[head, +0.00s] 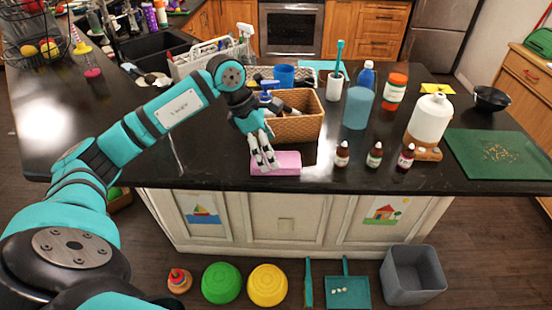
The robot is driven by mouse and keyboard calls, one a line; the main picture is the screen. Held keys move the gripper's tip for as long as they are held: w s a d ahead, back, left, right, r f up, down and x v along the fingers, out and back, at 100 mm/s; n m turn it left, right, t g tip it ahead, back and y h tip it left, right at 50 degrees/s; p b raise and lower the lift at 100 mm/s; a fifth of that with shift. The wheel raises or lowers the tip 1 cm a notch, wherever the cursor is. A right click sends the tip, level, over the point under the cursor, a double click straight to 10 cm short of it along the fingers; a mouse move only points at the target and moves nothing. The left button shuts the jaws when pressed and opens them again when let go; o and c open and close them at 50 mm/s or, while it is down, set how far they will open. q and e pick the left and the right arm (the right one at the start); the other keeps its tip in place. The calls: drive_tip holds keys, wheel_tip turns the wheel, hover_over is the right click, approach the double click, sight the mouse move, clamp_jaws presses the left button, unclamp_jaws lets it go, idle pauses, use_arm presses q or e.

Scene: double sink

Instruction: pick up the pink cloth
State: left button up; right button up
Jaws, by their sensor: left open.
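The pink cloth (288,163) looks like a folded flat block lying near the front edge of the dark counter. My left gripper (264,163) points down at the left part of the cloth, with its fingertips over or against it. Its jaws are open. The fingers cover part of the cloth, and I cannot tell whether they touch it. My right gripper is not in view.
A wicker basket (300,128) stands just behind the cloth. The sink (155,47) is at the back left.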

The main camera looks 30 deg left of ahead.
sight(290, 162)
use_arm(q)
drive_tip(key=p+x, duration=0.1)
drive_tip(key=x, duration=0.2)
drive_tip(key=shift+w+f, duration=0.1)
drive_tip(key=shift+d+f, duration=0.1)
drive_tip(key=shift+f, duration=0.1)
drive_tip(key=c, duration=1.2)
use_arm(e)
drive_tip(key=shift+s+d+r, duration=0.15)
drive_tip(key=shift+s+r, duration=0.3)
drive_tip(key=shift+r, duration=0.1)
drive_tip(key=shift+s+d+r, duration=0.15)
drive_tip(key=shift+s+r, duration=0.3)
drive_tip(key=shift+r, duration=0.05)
use_arm(q)
drive_tip(key=shift+r, duration=0.15)
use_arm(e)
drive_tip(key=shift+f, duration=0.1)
